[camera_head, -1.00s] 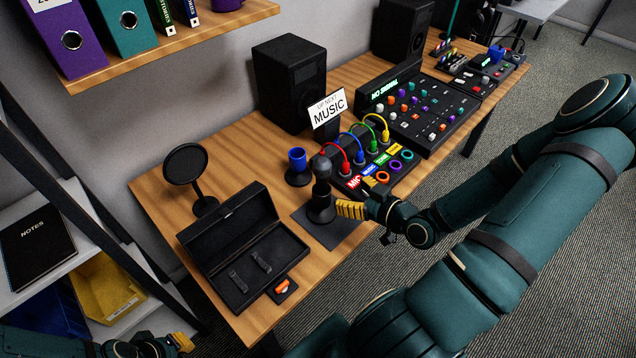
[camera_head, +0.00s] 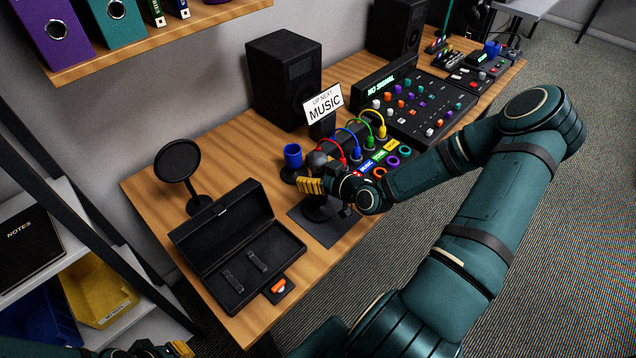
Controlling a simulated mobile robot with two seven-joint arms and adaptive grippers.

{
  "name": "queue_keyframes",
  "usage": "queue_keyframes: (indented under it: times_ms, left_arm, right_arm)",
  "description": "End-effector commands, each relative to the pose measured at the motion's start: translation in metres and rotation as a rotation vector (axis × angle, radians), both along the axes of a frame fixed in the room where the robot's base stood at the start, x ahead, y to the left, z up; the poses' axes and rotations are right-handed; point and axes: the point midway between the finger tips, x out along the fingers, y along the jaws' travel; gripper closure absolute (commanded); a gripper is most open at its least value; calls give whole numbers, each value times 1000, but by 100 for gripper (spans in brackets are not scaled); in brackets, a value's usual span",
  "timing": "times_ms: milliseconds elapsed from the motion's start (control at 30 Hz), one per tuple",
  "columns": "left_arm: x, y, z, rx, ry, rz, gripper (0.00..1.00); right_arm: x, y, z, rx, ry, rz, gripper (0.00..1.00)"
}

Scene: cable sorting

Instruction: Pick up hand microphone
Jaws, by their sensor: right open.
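The hand microphone (camera_head: 317,161) stands upright on a dark base on a dark mat (camera_head: 342,233) near the table's front edge. Its round head shows above my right gripper (camera_head: 311,186); most of its body is hidden behind the yellow fingers. My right gripper is open, with its fingers at the microphone's upper body, just below the head. Whether the fingers touch it cannot be told. My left gripper (camera_head: 180,349) is low at the bottom left edge, away from the table, only partly in view.
An open black case (camera_head: 238,250) lies left of the mat, with an orange-marked small box (camera_head: 278,288) by it. A round black pop filter (camera_head: 178,162) stands behind. A blue cup (camera_head: 293,156), cable panel (camera_head: 372,158), mixer (camera_head: 418,105) and speaker (camera_head: 285,80) are close by.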

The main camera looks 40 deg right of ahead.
Motion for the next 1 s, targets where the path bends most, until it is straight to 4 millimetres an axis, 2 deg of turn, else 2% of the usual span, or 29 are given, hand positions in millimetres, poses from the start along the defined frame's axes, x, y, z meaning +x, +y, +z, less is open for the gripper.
queue_keyframes:
  times_ms: [267,300,367,400,500,1000]
  left_arm:
    - [0,0,0,0,1,0,100]
    - [0,0,0,0,1,-1,100]
    - [0,0,0,0,1,0,100]
    - [0,0,0,0,1,0,100]
    - [0,0,0,0,1,0,100]
    - [0,0,1,0,1,0,100]
  right_arm:
    - [4,1,-1,1,1,0,29]
    - [4,1,-1,1,1,0,31]
    - [4,1,-1,1,1,0,52]
    - [4,1,-1,1,1,0,66]
    - [4,1,-1,1,1,0,100]
    - [4,0,2,-1,-1,0,100]
